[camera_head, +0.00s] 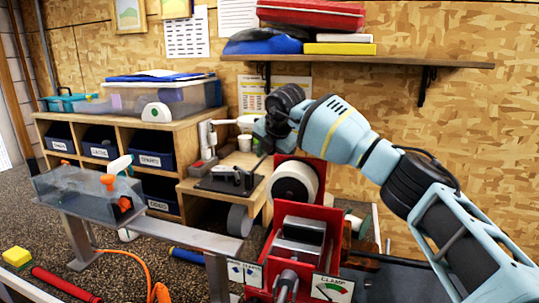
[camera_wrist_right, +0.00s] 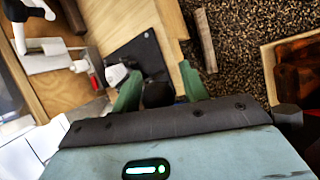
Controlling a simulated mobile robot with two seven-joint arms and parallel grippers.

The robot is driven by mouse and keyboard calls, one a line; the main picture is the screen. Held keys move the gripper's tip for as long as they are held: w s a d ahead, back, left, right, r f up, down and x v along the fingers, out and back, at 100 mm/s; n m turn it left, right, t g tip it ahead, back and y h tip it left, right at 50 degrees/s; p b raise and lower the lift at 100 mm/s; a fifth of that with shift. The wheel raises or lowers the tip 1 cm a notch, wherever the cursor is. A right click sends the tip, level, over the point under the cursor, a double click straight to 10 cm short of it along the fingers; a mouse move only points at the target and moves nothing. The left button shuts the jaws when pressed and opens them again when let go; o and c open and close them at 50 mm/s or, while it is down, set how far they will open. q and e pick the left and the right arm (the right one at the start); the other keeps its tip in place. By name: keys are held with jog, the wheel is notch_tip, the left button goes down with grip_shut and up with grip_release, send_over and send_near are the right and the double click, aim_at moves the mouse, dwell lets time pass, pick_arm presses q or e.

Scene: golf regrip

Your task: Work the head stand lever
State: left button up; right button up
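A small dark head stand (camera_head: 222,181) sits on a black plate on the low wooden bench. A thin dark lever (camera_head: 255,167) rises at its right side toward my right gripper (camera_head: 263,146). That gripper hangs over the bench, and its fingertips are small and partly hidden in the head view. In the right wrist view the green fingers (camera_wrist_right: 162,88) stand apart, with a dark rounded knob (camera_wrist_right: 158,94) between them. Wood shows between the knob and the right finger. The knob looks like the lever's end. My left gripper is not in view.
A red machine with a white roll (camera_head: 294,183) and clamp labels (camera_head: 331,289) stands right of the bench, under my right arm. A clear tank (camera_head: 88,193) on a metal stand is at left. Shelves with dark bins (camera_head: 151,150) stand behind.

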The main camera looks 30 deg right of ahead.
jog(key=shift+o, duration=0.3)
jog(key=shift+r, duration=0.25)
jog(key=shift+s+r, duration=0.15)
jog(key=shift+r, duration=0.1)
jog(key=v, duration=0.7)
jog(key=shift+s, duration=0.1)
